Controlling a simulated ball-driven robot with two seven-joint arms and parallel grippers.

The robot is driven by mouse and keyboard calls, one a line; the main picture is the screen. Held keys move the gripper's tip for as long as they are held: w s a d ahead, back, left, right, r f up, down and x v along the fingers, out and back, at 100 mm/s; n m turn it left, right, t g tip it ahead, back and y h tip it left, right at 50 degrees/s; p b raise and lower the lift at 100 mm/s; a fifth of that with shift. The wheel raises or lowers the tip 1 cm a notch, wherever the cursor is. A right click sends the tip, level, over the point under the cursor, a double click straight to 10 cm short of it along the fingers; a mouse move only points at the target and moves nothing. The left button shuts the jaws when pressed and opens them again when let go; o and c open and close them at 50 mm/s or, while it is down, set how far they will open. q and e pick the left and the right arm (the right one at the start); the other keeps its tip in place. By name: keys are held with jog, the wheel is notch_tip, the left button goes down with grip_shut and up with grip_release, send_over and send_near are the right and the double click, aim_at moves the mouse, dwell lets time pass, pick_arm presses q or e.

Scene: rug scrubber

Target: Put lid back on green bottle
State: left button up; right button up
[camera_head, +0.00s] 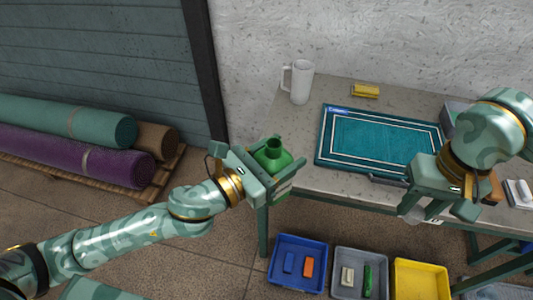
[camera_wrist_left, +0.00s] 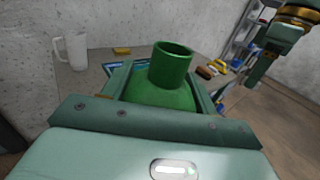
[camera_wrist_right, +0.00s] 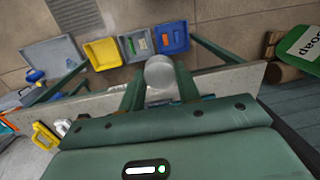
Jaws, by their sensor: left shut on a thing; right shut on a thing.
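The green bottle (camera_head: 271,155) is upright at the left front corner of the table, its neck open at the top with no lid on it. My left gripper (camera_head: 268,176) is shut around its body. In the left wrist view the open neck (camera_wrist_left: 172,62) rises between the fingers. My right gripper (camera_head: 430,207) is shut on a pale round lid (camera_wrist_right: 160,72), which shows between its fingertips in the right wrist view. The lid is well to the right of the bottle, over the table's front edge. In the right wrist view the bottle (camera_wrist_right: 303,46) shows its soap label.
The grey table (camera_head: 325,183) bears a teal framed mat (camera_head: 380,138), a white mug (camera_head: 299,82) and a yellow block (camera_head: 365,90). Blue (camera_head: 279,276), grey (camera_head: 345,284) and yellow (camera_head: 420,266) bins stand on the floor in front. Rolled rugs (camera_head: 70,150) lie at left.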

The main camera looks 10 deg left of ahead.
jog(key=shift+r, duration=0.1)
jog(key=shift+w+a+r, duration=0.2)
jog(key=shift+a+r, duration=0.05)
jog(key=shift+a, duration=0.05)
jog(key=w+a+r+n, duration=0.35)
jog(key=a+r, duration=0.25)
jog(key=a, duration=0.6)
notch_tip(320, 180, up, 8)
send_over(274, 143)
jog(key=shift+a+f+m+t+h, duration=0.2)
jog(key=shift+a+m+t+h, duration=0.1)
jog(key=shift+a+h, duration=0.1)
jog(key=shift+w+d+r, duration=0.1)
jog(key=shift+d+r, duration=0.05)
jog(key=shift+d, duration=0.25)
jog(key=shift+f, duration=2.1)
